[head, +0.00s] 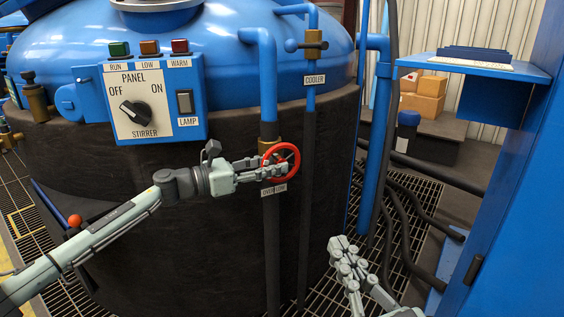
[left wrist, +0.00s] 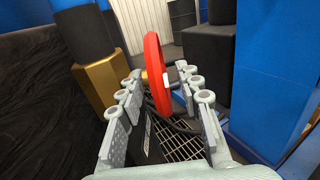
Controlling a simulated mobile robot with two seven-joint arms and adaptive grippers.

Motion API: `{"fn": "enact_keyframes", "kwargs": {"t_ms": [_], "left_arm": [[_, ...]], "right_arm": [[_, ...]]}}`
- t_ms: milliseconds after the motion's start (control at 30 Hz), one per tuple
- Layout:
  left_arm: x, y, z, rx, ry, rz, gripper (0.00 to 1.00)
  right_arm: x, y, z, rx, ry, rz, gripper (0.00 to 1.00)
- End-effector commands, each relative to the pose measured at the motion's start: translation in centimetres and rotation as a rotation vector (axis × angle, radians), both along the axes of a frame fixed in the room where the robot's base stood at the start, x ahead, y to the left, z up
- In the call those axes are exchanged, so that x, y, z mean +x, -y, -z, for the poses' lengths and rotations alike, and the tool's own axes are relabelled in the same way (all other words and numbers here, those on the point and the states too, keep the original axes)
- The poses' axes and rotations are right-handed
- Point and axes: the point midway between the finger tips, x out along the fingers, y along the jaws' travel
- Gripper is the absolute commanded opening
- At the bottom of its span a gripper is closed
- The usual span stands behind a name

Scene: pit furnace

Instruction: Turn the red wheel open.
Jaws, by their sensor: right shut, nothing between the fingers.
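The red wheel (head: 268,149) is on the blue overflow pipe, above a label that seems to read "OVERFLOW". My left gripper (head: 284,164) reaches the wheel from the left, its fingers in front of part of it. In the left wrist view the wheel (left wrist: 154,64) is nearly edge-on, between and beyond the fingertips (left wrist: 163,83). Those fingers are apart, and I see no firm grip on the rim. I cannot tell whether either finger touches it. My right gripper (head: 345,250) is shut and empty, low at the right, away from the wheel.
A brass fitting (left wrist: 102,82) is left of the wheel. The cooler pipe (head: 311,130) with its valve is to the right. The stirrer panel (head: 140,98) is on the vessel (head: 90,180) at the left. A blue shelf (head: 470,66) juts out at the upper right.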

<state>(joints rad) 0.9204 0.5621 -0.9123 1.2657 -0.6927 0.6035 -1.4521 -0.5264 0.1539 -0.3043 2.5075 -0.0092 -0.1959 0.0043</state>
Motion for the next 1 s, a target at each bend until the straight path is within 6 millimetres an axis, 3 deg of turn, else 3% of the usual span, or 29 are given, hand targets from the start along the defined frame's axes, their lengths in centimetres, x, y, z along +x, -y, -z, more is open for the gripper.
{"fn": "enact_keyframes", "kwargs": {"t_ms": [200,500,800,1000], "left_arm": [[1.1,2.1,-0.1,-0.001,0.000,-0.001,0.34],[1.3,2.4,0.0,0.000,-0.001,-0.001,0.34],[1.2,2.4,0.0,0.000,-0.001,-0.001,0.00],[1.2,2.3,0.0,-0.001,0.000,-0.001,0.00]], "right_arm": [[0.0,0.0,0.0,0.000,0.000,0.000,0.00],[0.0,0.0,0.0,0.000,0.001,-0.001,0.00],[0.0,0.0,0.0,0.000,0.002,-0.001,0.00],[0.0,0.0,0.0,0.000,0.002,-0.001,0.00]]}}
